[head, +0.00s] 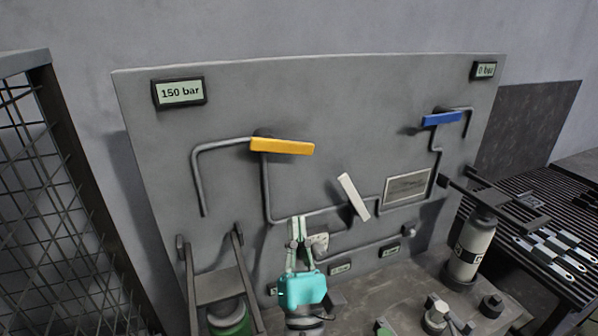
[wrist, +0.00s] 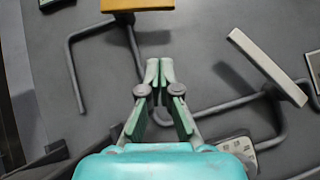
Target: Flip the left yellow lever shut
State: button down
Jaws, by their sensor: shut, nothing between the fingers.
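The yellow lever (head: 282,147) sits at the upper left of the grey panel, nearly horizontal, pointing right from its pivot on the pipe. In the wrist view the yellow lever (wrist: 124,4) is cut off at the top edge. My gripper (head: 297,220) is in front of the panel, below the yellow lever and apart from it. In the wrist view my gripper (wrist: 159,70) is shut, its fingertips together with nothing between them.
A white lever (head: 354,197) slants to the right of my gripper, and a blue lever (head: 442,119) is at upper right. A left display (head: 179,92) reads 150 bar; a right display (head: 484,70) reads 0 bar. A dark mesh cage (head: 60,200) stands at left. A cylinder (head: 470,248) stands at right.

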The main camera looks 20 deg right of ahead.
aim_at(306, 154)
jog(key=shift+w+d+r, duration=0.4)
jog(key=shift+w+r, duration=0.45)
jog(key=shift+r, duration=0.6)
jog(key=shift+w+d+r, duration=0.35)
jog(key=shift+w+r, duration=0.45)
jog(key=shift+r, duration=0.65)
jog(key=shift+w+d+r, duration=0.4)
jog(key=shift+w+r, duration=0.45)
jog(key=shift+r, duration=0.6)
jog(key=shift+d+r, duration=0.65)
jog(key=shift+r, duration=0.15)
jog(key=shift+d+f, duration=0.1)
